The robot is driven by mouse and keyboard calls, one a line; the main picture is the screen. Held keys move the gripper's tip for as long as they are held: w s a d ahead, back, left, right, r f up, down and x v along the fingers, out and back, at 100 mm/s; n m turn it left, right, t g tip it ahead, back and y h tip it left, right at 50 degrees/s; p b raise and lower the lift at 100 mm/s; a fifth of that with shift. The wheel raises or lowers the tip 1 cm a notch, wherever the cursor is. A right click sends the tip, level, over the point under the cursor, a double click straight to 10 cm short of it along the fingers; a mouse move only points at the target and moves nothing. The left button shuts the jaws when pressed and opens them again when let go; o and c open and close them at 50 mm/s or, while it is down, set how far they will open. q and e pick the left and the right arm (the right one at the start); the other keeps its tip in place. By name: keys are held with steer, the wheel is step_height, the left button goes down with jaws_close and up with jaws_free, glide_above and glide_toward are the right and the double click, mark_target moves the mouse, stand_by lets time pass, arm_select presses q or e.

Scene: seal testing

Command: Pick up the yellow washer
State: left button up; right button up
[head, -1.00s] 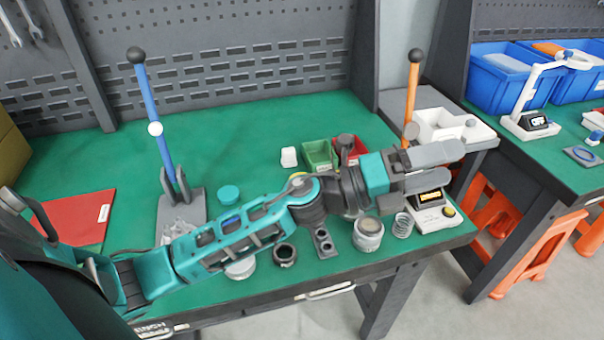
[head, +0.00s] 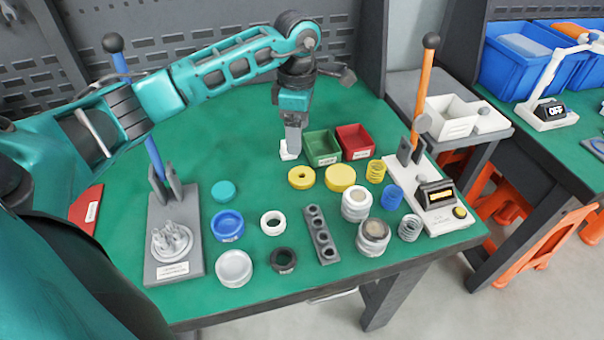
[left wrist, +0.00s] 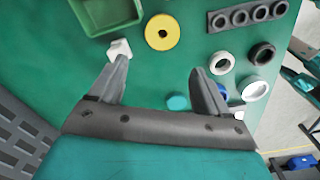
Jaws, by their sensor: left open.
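The yellow washer (head: 293,182), a thick ring with a small hole, lies flat on the green table in the middle. A plain yellow disc (head: 341,178) lies to its right. My left gripper (head: 291,150) points down just behind the washer, beside a small white block (head: 284,153). In the left wrist view the washer (left wrist: 152,40) shows whole, beyond the fingertips and roughly midway between them. My left gripper (left wrist: 160,68) is open and empty in that view, its fingers wide apart. My right gripper is not in view.
A green bin (head: 322,158) and a red bin (head: 356,153) stand behind the discs. A white ring (head: 265,222), a dark ring (head: 273,261) and a grey holed block (head: 320,240) lie in front. Lever presses stand at left and right.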

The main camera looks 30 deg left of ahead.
mark_target(300, 175)
arm_select(q)
steer(key=f, duration=1.1)
steer(key=shift+d+f, duration=0.2)
steer(key=shift+f, duration=0.1)
steer(key=c, duration=0.6)
